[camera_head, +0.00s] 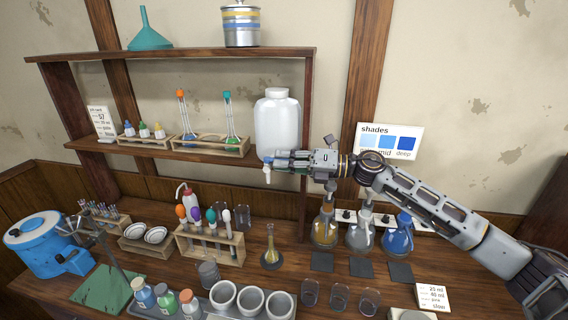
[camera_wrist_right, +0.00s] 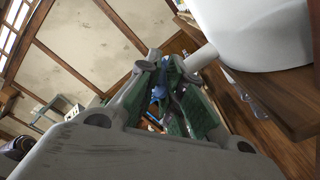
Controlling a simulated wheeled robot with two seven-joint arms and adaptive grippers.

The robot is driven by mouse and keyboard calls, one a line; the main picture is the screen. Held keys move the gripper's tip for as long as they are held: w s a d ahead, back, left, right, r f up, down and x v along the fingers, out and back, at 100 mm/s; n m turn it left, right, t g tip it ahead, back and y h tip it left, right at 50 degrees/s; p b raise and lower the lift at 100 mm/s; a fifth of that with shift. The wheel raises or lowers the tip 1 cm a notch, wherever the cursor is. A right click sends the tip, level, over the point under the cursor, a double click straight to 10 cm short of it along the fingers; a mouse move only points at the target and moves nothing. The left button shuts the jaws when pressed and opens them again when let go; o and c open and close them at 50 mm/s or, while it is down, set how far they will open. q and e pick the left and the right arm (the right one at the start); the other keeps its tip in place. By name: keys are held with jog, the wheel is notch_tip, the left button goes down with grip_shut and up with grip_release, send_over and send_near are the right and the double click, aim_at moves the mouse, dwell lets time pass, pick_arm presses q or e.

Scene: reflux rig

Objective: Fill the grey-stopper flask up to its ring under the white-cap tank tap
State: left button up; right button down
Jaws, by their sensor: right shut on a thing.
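The white-cap tank (camera_head: 277,125) is a pale, translucent jug at the right end of the shelf. Its white tap (camera_head: 267,176) hangs in front of the shelf edge. My right gripper (camera_head: 277,160) is at the tap, shut on its blue handle; the blue handle (camera_wrist_right: 158,92) shows between the green finger pads in the right wrist view. The tank also shows there (camera_wrist_right: 250,35). A small long-necked flask (camera_head: 271,256) with amber liquid low inside stands upright on the bench roughly below the tap. I cannot make out its stopper or ring, or any stream. My left gripper is out of view.
Three larger flasks (camera_head: 326,230) stand to the right, behind dark square mats (camera_head: 361,267). A wooden rack (camera_head: 210,245) with coloured-bulb droppers stands left of the small flask. White cups (camera_head: 252,299) and clear beakers (camera_head: 339,297) line the front.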

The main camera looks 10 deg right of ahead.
dwell(0.3)
jog(key=c, duration=1.5)
grip_release()
jog(key=shift+v, duration=6)
jog(key=shift+w, duration=0.15)
